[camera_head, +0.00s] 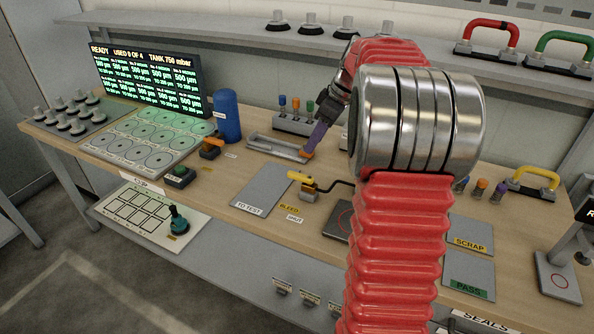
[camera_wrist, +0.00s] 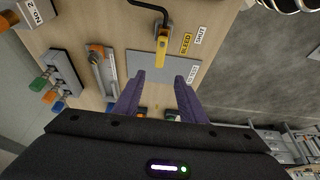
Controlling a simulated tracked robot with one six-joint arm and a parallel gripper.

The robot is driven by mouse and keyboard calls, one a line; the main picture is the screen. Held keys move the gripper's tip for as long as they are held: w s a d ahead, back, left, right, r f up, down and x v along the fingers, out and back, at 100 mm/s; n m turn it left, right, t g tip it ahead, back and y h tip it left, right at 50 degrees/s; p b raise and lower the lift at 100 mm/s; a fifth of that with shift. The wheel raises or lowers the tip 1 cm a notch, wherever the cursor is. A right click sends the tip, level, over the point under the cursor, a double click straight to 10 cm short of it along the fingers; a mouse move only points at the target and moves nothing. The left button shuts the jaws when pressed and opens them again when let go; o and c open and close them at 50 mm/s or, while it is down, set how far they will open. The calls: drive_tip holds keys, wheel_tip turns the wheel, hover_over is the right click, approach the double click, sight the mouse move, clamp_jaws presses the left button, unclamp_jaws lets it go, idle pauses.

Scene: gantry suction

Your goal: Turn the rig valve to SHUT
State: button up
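The rig valve has a yellow lever handle (camera_head: 301,176) on a small metal body (camera_head: 309,193), with a dark bent pipe running off to the right. BLEED (camera_head: 290,207) and SHUT (camera_head: 293,217) labels lie on the bench in front of it. In the wrist view the yellow handle (camera_wrist: 161,52) is ahead, beyond the fingertips, with the BLEED label (camera_wrist: 186,43) and SHUT label (camera_wrist: 200,35) to its right. My gripper (camera_head: 315,140) has purple fingers above the bench, behind the valve. In the wrist view my gripper (camera_wrist: 159,76) is open and empty, apart from the handle.
A grey TO TEST plate (camera_head: 263,189) lies left of the valve. A metal trough (camera_head: 273,146) with an orange end and a rack of coloured tools (camera_head: 291,125) stand behind. A blue cylinder (camera_head: 227,116) stands left.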

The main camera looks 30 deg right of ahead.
sight(297, 173)
drive_tip(key=shift+f, duration=0.15)
drive_tip(key=x, duration=1.3)
drive_tip(key=shift+f, duration=0.3)
drive_tip(key=shift+c, duration=0.3)
clamp_jaws()
